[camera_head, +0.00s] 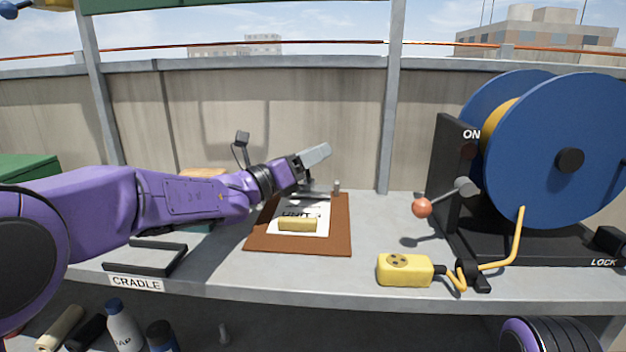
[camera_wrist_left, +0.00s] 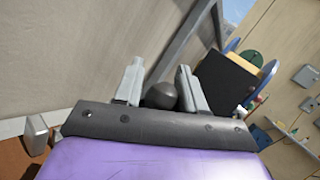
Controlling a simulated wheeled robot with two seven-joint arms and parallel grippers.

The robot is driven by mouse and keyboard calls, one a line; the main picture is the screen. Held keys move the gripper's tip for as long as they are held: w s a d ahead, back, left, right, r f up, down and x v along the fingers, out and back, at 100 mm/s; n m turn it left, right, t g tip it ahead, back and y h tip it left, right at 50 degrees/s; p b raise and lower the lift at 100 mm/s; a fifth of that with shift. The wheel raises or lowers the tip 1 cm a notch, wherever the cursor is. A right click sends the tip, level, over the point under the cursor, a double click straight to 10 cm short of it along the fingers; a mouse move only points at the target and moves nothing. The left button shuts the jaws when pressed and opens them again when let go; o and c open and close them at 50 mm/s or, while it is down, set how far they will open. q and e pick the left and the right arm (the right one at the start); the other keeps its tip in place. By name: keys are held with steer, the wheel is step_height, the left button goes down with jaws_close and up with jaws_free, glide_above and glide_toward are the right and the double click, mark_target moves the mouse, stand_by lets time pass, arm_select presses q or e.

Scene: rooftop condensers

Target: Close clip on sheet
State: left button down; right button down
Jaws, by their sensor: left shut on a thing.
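A brown clipboard (camera_head: 342,232) lies on the grey bench with a white sheet (camera_head: 318,222) on it. A metal clip (camera_head: 312,195) crosses the sheet's far edge, partly hidden by my gripper. My left gripper (camera_head: 316,156) is just above the clip. In the left wrist view, a dark round knob (camera_wrist_left: 161,95) sits between the fingers of my left gripper (camera_wrist_left: 157,84), which is shut on it. The knob seems to belong to the clip; its link is hidden. My right gripper is out of view.
A yellow socket box (camera_head: 404,270) and a large blue cable reel (camera_head: 570,120) stand right, with a red-knobbed lever (camera_head: 423,208). A black cradle (camera_head: 150,271) is at the left. A wall stands behind the bench.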

arm_select(q)
steer(key=shift+s+f, duration=0.1)
steer(key=shift+f, duration=0.2)
steer(key=shift+r, duration=0.15)
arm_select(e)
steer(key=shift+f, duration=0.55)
arm_select(q)
steer(key=shift+d, duration=0.1)
